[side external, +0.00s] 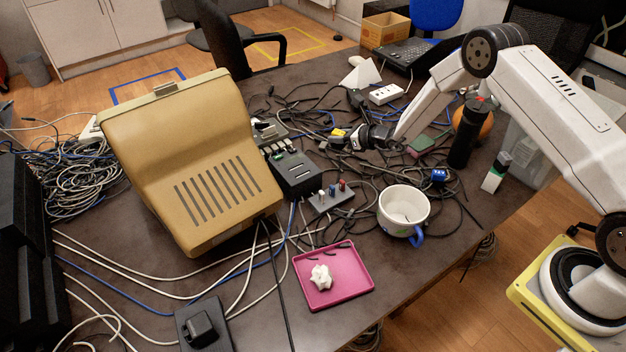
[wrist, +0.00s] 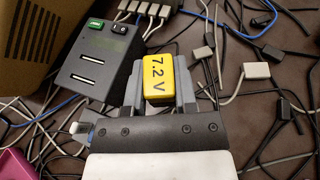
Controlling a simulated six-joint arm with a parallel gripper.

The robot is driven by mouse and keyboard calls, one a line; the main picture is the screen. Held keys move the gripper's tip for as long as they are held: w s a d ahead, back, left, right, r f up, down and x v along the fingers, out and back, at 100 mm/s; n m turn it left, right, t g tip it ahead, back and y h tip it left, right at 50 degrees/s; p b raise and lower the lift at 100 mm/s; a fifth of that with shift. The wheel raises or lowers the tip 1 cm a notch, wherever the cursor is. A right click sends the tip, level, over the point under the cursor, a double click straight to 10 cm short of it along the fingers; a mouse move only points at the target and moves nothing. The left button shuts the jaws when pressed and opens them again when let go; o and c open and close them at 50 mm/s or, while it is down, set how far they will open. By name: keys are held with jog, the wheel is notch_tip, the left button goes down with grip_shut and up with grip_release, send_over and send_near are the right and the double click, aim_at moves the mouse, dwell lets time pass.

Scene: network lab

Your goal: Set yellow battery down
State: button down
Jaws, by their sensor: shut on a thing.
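The yellow battery (wrist: 159,78) is marked "7.2 V" and sits between the fingers of my gripper (wrist: 160,88) in the wrist view. The gripper is shut on it. In the side view the battery shows as a small yellow patch (side external: 338,132) at the tip of my gripper (side external: 345,138), over the cluttered middle of the table. The battery's underside is hidden, so I cannot tell whether it touches anything. A black box with two slots and a green switch (wrist: 98,62) stands just left of the gripper; it also shows in the side view (side external: 298,176).
Cables and small connectors crowd the dark table (side external: 455,245) around the gripper. A tan monitor housing (side external: 190,150) stands to the left. A white mug (side external: 404,207), a pink tray (side external: 345,285) with a white lump, and a black cylinder (side external: 463,140) stand nearby.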

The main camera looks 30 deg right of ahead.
jog(key=shift+w+f, duration=1.15)
jog(key=shift+f, duration=0.25)
jog(key=shift+w+f, duration=1.1)
jog(key=shift+f, duration=0.25)
jog(key=shift+w+f, duration=0.1)
jog(key=shift+w+f, duration=0.1)
jog(key=shift+f, duration=0.05)
jog(key=shift+d+f, duration=0.1)
jog(key=shift+f, duration=1.35)
jog(key=shift+f, duration=0.1)
jog(key=shift+c, duration=2)
grip_release()
jog(key=shift+v, duration=6.1)
